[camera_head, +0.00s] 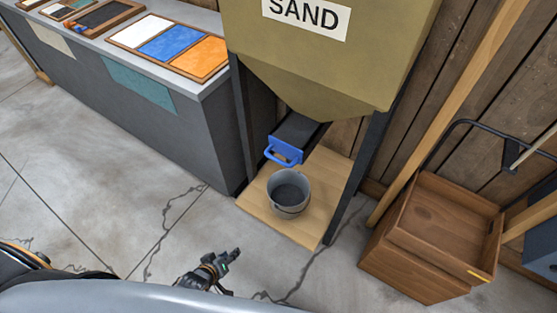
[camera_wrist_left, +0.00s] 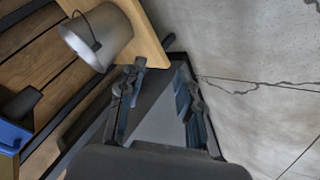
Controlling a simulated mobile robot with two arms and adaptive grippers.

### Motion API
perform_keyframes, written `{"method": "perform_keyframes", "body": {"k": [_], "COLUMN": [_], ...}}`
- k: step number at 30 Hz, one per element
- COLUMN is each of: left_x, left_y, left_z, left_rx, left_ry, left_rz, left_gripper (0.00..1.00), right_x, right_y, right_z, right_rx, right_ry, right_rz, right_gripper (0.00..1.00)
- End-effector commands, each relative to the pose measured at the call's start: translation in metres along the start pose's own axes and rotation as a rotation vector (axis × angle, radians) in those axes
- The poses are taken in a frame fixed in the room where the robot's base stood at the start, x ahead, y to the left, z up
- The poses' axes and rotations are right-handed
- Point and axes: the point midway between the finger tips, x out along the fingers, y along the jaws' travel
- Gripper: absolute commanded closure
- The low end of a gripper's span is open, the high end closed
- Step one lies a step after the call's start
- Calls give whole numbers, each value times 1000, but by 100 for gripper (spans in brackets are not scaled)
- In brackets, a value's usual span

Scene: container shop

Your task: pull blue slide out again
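The blue slide (camera_head: 284,152), with a loop handle on its front, sits at the mouth of the dark chute under the olive sand hopper (camera_head: 320,60). Its blue part also shows at the left edge of the left wrist view (camera_wrist_left: 12,136). A grey bucket (camera_head: 289,205) stands upright below the slide on a wooden board; it also shows in the left wrist view (camera_wrist_left: 88,45). My left gripper (camera_head: 232,260) is low and in front of the board, apart from slide and bucket. Its fingers (camera_wrist_left: 163,82) are spread with nothing between them. My right gripper is not in view.
A grey counter (camera_head: 150,120) with colour sample trays stands at the left. Dark hopper legs (camera_head: 357,165) flank the bucket's board (camera_head: 255,208). A wooden crate (camera_head: 415,275) and a leaning plank are at the right. The concrete floor in front is clear.

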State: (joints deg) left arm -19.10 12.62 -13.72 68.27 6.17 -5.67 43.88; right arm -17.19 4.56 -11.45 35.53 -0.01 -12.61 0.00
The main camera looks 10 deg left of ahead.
Motion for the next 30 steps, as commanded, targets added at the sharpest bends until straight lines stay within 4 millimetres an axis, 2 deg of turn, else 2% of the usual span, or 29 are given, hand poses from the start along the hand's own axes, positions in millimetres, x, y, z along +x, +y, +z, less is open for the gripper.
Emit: {"method": "perform_keyframes", "body": {"k": [1,3,6,9,12,15,19,23,30], "left_x": [-4,-17,-44,-72,-93,-105,-102,-86,-45], "left_y": [28,68,121,162,189,202,209,219,245], "left_z": [-33,-73,-119,-151,-169,-178,-183,-190,-208], "left_rx": [-97,-250,-445,-594,-693,-743,-759,-757,-756], "left_ry": [60,120,160,162,148,136,133,134,135], "left_rz": [78,193,361,503,600,648,661,662,660], "left_gripper": [65,65,65,65,65,65,65,65,65], "right_x": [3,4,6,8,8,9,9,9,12], "right_y": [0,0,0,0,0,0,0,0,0], "right_z": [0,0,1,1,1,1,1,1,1], "right_rx": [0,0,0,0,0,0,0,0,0], "right_ry": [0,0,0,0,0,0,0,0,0], "right_rz": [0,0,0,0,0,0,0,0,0], "right_gripper": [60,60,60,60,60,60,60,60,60]}}
